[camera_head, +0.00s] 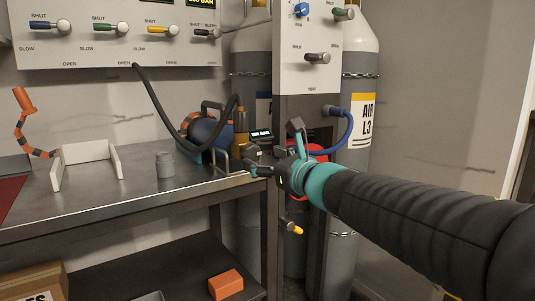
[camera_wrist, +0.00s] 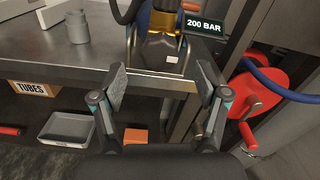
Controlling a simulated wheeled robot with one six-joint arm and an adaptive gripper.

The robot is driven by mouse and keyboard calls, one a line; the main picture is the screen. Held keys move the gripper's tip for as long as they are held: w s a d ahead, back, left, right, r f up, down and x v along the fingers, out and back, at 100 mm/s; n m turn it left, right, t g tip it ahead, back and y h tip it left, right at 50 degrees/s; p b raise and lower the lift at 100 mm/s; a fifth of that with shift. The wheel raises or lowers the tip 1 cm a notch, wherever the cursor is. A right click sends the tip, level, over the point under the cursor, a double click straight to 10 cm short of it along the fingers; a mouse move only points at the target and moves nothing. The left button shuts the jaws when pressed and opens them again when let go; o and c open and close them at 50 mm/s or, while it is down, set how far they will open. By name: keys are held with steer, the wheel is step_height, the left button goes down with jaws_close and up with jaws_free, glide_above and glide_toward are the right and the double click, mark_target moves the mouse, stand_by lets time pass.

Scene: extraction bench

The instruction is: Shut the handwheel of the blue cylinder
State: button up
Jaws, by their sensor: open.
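A small display (camera_wrist: 205,25) beside the valve reads 200 BAR. My gripper (camera_head: 274,156) is open and empty, near the bench's right edge. In the wrist view its fingers (camera_wrist: 162,82) stand apart, with the brass valve beyond the gap.
A grey canister (camera_head: 165,164) and white holder (camera_head: 86,163) stand on the bench (camera_head: 130,196). A black hose hangs from the wall panel (camera_head: 120,42) to the cylinder. A red crank wheel (camera_wrist: 258,92), a blue hose (camera_head: 344,130) and tall gas cylinders (camera_head: 360,90) are at right.

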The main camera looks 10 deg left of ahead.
mark_target(254, 154)
steer(key=shift+x, duration=2.7)
steer(key=c, duration=1.2)
